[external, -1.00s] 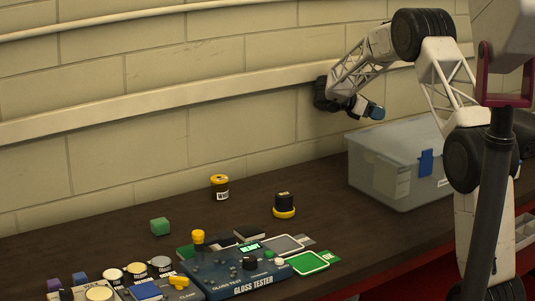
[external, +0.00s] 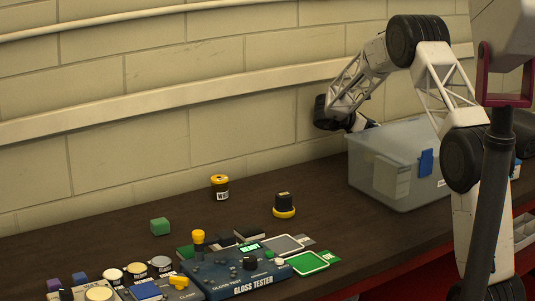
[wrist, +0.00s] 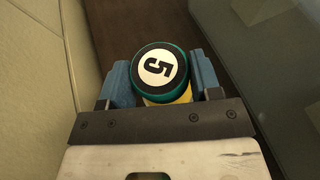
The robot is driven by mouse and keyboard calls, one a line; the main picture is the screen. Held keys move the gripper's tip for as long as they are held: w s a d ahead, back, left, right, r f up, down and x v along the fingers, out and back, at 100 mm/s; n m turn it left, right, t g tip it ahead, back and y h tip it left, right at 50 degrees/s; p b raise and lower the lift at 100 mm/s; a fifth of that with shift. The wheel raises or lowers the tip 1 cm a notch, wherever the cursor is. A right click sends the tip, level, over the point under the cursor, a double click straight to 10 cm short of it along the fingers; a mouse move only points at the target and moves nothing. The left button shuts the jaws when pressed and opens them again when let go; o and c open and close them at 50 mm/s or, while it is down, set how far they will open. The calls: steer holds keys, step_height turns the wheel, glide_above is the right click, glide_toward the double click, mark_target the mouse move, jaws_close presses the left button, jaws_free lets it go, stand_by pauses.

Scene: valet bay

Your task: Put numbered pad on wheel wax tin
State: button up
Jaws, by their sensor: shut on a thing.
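A round numbered pad (wrist: 161,72), black on top with a white disc and a black 5, has a teal rim. My gripper (wrist: 163,75) has its blue fingers on both sides of it and is shut on it. Something yellow (wrist: 172,96) shows just under the pad's near edge; I cannot tell what it is. In the external view my gripper's fingers and the pad are hidden behind the clear bin; only my wrist shows above it.
The clear lidded bin (external: 420,170) stands close to my gripper, with the wall (external: 250,130) on the other side.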

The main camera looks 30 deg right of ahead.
steer(key=shift+f, duration=0.1)
steer(key=shift+f, duration=1.75)
steer(key=shift+f, duration=0.15)
steer(key=o, duration=0.9)
steer(key=shift+a+r, duration=0.15)
steer(key=shift+r, duration=0.05)
steer(key=v, duration=0.7)
steer(key=shift+a, duration=0.1)
